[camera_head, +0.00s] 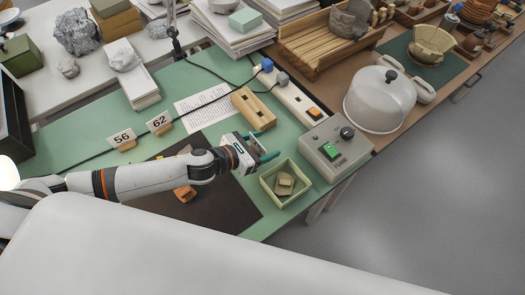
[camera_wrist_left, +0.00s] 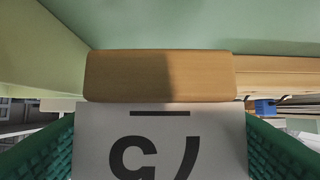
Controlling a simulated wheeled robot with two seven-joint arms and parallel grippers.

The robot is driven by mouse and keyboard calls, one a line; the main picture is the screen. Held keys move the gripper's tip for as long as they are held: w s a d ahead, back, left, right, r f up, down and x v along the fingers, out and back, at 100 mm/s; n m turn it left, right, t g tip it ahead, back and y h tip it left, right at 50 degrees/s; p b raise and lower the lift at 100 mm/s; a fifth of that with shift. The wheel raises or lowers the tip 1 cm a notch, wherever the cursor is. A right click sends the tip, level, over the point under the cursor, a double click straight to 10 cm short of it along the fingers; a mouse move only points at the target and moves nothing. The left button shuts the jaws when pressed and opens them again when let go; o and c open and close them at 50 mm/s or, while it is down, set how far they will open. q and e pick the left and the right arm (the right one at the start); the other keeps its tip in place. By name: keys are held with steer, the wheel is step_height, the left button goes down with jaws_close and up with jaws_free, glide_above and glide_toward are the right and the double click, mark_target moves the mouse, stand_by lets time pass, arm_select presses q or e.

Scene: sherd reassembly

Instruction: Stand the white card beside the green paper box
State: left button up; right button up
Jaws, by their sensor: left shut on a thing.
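My left gripper (camera_head: 264,146) is shut on a white card (camera_wrist_left: 160,140) with dark print on it. In the left wrist view the card sits between the two green fingers, with a wooden block (camera_wrist_left: 160,76) along its far edge. The card is mostly hidden by the gripper in the head view. The green paper box (camera_head: 297,198) stands on the bench, just beyond the gripper to the lower right, and holds a few sherds (camera_head: 285,182). I cannot tell whether the wooden block touches the bench. My right gripper is not in view.
A grey control box (camera_head: 335,150) stands right of the paper box. A wooden block with slots (camera_head: 253,108) and a power strip (camera_head: 295,100) lie behind the gripper. Cards marked 56 (camera_head: 122,138) and 62 (camera_head: 159,122) stand to the left. A dark mat (camera_head: 235,205) lies under my arm.

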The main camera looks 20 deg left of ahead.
mark_target(263, 152)
arm_select(q)
steer(key=shift+f, duration=1.4)
steer(key=shift+f+b, duration=0.15)
steer(key=shift+b, duration=0.15)
steer(key=o, duration=0.7)
steer(key=shift+c, duration=0.2)
steer(key=shift+r, duration=0.25)
steer(key=p+v, duration=0.1)
steer(key=v, duration=0.9)
steer(key=shift+s+a, duration=0.1)
steer(key=shift+s, duration=0.1)
steer(key=shift+v, duration=0.8)
